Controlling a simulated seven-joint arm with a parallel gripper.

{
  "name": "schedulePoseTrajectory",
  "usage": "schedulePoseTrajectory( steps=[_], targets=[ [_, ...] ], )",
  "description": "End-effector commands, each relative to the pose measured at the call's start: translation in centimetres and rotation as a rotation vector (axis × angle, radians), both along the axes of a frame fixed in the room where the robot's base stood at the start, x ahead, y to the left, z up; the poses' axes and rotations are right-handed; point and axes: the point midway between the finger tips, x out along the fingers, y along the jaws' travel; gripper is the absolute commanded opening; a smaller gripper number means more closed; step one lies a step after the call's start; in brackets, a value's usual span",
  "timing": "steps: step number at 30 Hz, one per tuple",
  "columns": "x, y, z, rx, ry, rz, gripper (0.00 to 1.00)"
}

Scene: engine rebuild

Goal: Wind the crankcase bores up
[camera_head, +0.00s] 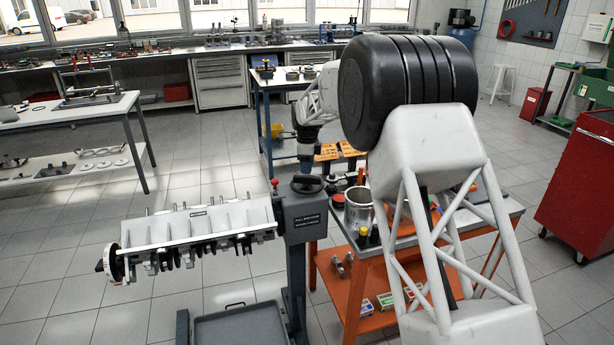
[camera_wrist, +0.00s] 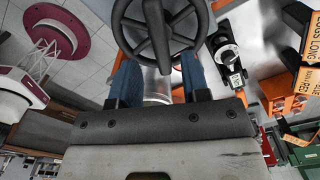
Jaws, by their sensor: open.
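The pale crankcase (camera_head: 200,224) is held by one end on a dark grey engine stand (camera_head: 306,222), lying about level. A flat long face with short upright studs is on top, and dark crank parts hang below; I cannot see the bores. A black handwheel (camera_head: 307,184) lies on top of the stand's head. It also shows at the top of the wrist view, with its spokes and rim (camera_wrist: 196,42). My gripper (camera_head: 306,160) points down just above the handwheel. In the wrist view its two blue fingers (camera_wrist: 158,72) are apart, with nothing clearly held between them.
An orange-framed cart (camera_head: 358,262) stands right of the stand, with a metal cylinder (camera_head: 359,207) and small parts on it. A grey drip tray (camera_head: 240,325) lies under the crankcase. A red cabinet (camera_head: 578,190) is at far right. Floor left of the crankcase is clear.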

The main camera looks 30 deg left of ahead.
Motion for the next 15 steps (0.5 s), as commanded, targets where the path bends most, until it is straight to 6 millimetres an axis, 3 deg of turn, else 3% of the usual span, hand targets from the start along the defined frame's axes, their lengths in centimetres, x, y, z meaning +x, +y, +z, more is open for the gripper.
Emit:
schedulePoseTrajectory(
  steps=[15],
  targets=[
    [0.0, 0.0, -3.5, 0.0, 0.0, 0.0, 0.43]
  ],
)
